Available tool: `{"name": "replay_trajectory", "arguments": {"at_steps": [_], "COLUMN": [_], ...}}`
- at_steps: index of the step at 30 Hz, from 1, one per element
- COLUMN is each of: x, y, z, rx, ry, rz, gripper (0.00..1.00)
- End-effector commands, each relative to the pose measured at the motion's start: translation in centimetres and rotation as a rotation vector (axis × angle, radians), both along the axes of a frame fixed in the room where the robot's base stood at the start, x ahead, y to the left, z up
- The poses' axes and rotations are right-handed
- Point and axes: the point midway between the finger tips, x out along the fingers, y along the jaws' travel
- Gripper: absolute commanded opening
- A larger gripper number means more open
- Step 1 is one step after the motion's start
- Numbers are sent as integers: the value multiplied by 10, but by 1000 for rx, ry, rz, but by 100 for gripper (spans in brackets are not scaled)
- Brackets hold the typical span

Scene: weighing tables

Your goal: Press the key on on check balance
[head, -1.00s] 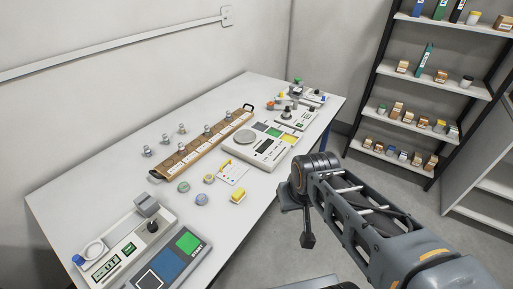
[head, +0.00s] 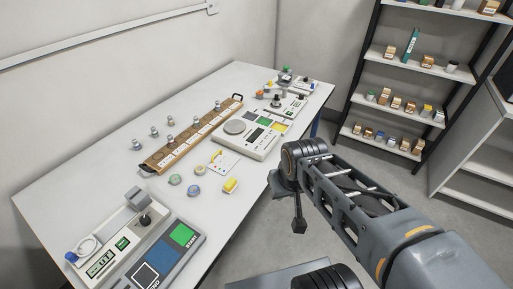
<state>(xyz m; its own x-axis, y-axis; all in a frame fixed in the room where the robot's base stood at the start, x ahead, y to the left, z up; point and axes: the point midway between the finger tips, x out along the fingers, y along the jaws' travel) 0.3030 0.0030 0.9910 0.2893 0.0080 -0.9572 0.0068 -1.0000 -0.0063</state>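Two balance-like devices stand on the white table, and I cannot read which is the check balance. One is a pale balance (head: 262,143) with a round grey pan (head: 235,127), a dark display and coloured keys, at mid table. The other is a pale instrument (head: 122,235) at the near left, with a green-lit display. Beside it is a blue key panel (head: 180,254) with a green START key (head: 183,234) and a dark key (head: 146,275) lettered ON at its near edge. My gripper (head: 298,224) hangs off the table's right edge, touching nothing; its fingers are not clear.
A card (head: 222,162), a yellow block (head: 231,186) and round tins (head: 175,179) lie in front. More instruments (head: 290,104) stand at the far end. A shelf unit (head: 400,110) is at right.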

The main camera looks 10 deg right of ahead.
Motion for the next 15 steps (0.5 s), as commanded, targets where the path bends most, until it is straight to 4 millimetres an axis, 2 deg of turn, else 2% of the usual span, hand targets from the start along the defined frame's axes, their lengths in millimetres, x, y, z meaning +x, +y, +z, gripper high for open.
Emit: {"name": "replay_trajectory", "arguments": {"at_steps": [1, 7, 15], "x": [0, 0, 0], "y": [0, 0, 0], "z": [0, 0, 0], "rx": [0, 0, 0], "ry": [0, 0, 0], "rz": [0, 0, 0], "gripper": [20, 0, 0]}}
